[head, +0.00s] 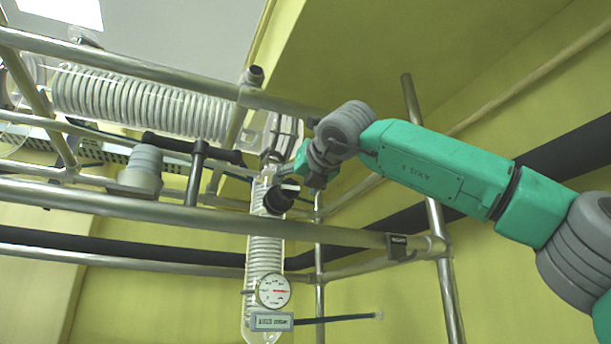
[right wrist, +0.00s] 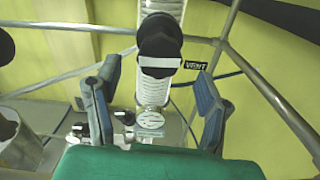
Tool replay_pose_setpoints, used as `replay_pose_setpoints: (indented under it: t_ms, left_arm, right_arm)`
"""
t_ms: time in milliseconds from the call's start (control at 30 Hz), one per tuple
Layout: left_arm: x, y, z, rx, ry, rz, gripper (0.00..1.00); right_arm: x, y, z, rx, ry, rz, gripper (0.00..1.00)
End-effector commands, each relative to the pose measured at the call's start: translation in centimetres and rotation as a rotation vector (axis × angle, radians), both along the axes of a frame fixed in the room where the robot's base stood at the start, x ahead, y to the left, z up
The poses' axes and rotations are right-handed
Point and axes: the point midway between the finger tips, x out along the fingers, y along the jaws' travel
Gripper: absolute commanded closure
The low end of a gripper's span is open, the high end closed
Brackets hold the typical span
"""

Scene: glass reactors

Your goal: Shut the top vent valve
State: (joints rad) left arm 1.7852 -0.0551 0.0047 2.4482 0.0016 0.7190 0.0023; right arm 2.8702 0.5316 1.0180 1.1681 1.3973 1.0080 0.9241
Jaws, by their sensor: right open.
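The vent valve shows in the right wrist view as a black round knob (right wrist: 160,38) with a pale band below it, on a clear ribbed glass column. A small sign reading VENT (right wrist: 196,66) is beside it. In the head view a dark knob (head: 280,198) sits at the top of the column. My right gripper (right wrist: 157,80) is open, its two blue-grey fingers apart on either side of the column. In the head view my right gripper (head: 296,168) is by the knob, partly hidden by its wrist. I cannot tell whether the fingers touch the valve. My left gripper is not in view.
Metal frame bars (head: 130,205) cross in front of and around the glassware. A coiled glass condenser (head: 140,103) lies at upper left. A round gauge (head: 273,291) and a pressure display (head: 272,321) are lower on the column. A dark pipe (head: 580,150) runs behind my arm.

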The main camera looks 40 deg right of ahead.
Motion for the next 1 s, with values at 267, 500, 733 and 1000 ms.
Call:
replay_pose_setpoints:
  t_ms: [267, 500, 733, 1000]
  left_arm:
    - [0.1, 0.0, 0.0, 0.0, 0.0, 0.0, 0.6]
    - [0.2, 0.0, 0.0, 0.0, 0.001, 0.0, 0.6]
    - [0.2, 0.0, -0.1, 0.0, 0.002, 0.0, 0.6]
    - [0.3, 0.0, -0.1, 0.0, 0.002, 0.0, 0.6]
  right_arm:
    - [-4.9, 1.1, -0.2, 0.0, 0.002, 0.001, 0.37]
    - [-6.2, 1.4, -0.3, 0.001, 0.004, -0.002, 0.37]
    - [-6.3, 1.5, -0.2, 0.001, 0.003, -0.001, 0.37]
    - [-6.3, 1.4, -0.2, 0.001, 0.003, -0.001, 0.37]
